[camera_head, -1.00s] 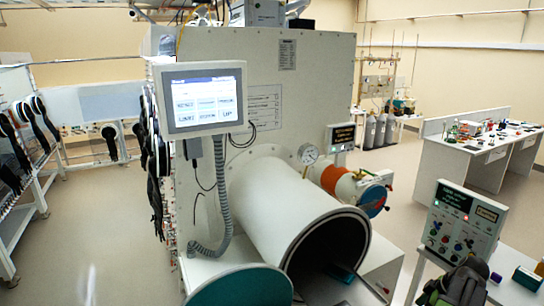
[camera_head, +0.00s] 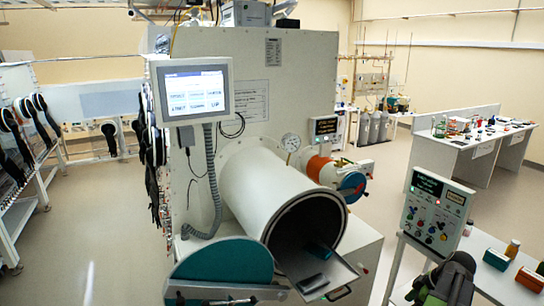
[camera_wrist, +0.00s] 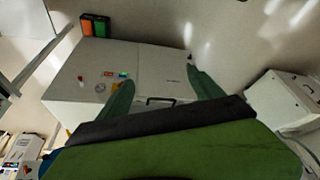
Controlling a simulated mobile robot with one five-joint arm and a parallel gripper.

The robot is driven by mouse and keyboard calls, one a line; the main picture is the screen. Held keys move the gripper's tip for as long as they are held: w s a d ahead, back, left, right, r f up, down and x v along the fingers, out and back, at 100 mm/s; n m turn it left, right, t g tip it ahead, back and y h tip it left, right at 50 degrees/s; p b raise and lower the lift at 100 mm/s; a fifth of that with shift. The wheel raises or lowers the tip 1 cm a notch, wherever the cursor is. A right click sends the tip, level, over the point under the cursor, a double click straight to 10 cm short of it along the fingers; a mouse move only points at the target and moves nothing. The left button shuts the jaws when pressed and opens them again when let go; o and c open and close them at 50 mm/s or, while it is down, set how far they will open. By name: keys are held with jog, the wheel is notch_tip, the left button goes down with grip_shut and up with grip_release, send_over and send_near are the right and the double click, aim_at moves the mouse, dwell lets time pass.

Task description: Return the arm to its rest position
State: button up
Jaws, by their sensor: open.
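My gripper (camera_wrist: 160,88) shows in the wrist view as two green fingers spread well apart, with nothing between them. A dark band and a broad green body fill the bottom of that view. A white cabinet with a dark handle (camera_wrist: 160,101) lies beyond the fingers, apart from them as far as I can tell. In the head view, a green and dark part of my arm (camera_head: 447,283) shows at the lower right, in front of the side bench. The fingertips cannot be made out there.
A control panel (camera_head: 437,212) and small boxes (camera_head: 497,260) stand on the right bench. Floor at left is clear.

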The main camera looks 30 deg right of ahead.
jog(key=w+a+f+n+g+y+b, duration=0.1)
jog(key=w+a+f+n+b, duration=0.25)
jog(key=w+a, duration=0.85)
jog(key=w+a+f+n+g+b, duration=0.1)
jog(key=w+a+f+n+b, duration=0.3)
jog(key=w+a, duration=0.85)
jog(key=a+f+m+h+b, duration=0.1)
jog(key=a+f+m+b, duration=0.1)
jog(key=a, duration=0.7)
jog(key=a+f+m+g+h+b, duration=0.1)
jog(key=a+f+m+b, duration=0.1)
jog(key=a+m, duration=0.4)
jog(key=s+a+f+m+g+h+b, duration=0.1)
jog(key=a+f+m, duration=0.3)
jog(key=a, duration=0.8)
jog(key=shift+f+b, duration=0.3)
jog(key=shift+b, duration=0.45)
jog(key=shift+s+m, duration=0.1)
jog(key=shift+m, duration=0.15)
